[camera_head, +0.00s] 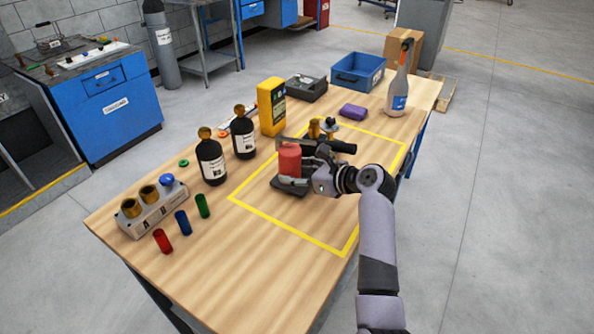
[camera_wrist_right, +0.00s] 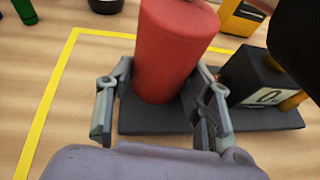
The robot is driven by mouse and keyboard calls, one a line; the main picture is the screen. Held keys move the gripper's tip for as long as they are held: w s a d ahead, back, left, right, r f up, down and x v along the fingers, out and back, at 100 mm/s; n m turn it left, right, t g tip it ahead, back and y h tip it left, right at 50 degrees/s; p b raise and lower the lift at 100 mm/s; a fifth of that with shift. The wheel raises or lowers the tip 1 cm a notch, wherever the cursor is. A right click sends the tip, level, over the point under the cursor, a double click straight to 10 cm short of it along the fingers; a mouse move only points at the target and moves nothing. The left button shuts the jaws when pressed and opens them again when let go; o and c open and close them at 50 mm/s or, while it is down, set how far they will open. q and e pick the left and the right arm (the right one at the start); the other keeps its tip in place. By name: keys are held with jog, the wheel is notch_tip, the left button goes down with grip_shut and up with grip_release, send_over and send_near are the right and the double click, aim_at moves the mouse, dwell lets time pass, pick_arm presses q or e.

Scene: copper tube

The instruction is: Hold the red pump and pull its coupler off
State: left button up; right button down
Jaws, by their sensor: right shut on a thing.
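The red pump (camera_head: 290,160) stands upright on a dark base plate (camera_head: 287,190) inside the yellow taped rectangle on the table. It fills the middle of the right wrist view (camera_wrist_right: 175,50). My right gripper (camera_head: 296,180) is shut on the red pump, with one finger on each side of its lower body. A black block with brass fittings (camera_head: 320,130) sits beside it on the same base; it also shows in the wrist view (camera_wrist_right: 265,90). The coupler cannot be told apart for certain. My left gripper is in neither view.
Two dark bottles (camera_head: 211,160) and a yellow meter (camera_head: 271,106) stand behind the taped area. A rack with brass pieces (camera_head: 152,210) and coloured tubes (camera_head: 183,222) are at the left. A spray bottle (camera_head: 398,92) and blue bin (camera_head: 358,70) stand at the far end. The front of the taped area is clear.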

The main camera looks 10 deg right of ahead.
jog(key=shift+w, duration=0.1)
dwell(0.3)
jog(key=shift+f, duration=0.25)
dwell(0.4)
jog(key=shift+s+f, duration=0.2)
jog(key=shift+f, duration=0.3)
jog(key=shift+r, duration=0.1)
jog(key=shift+a+r, duration=0.1)
dwell(0.4)
jog(key=shift+s, duration=0.1)
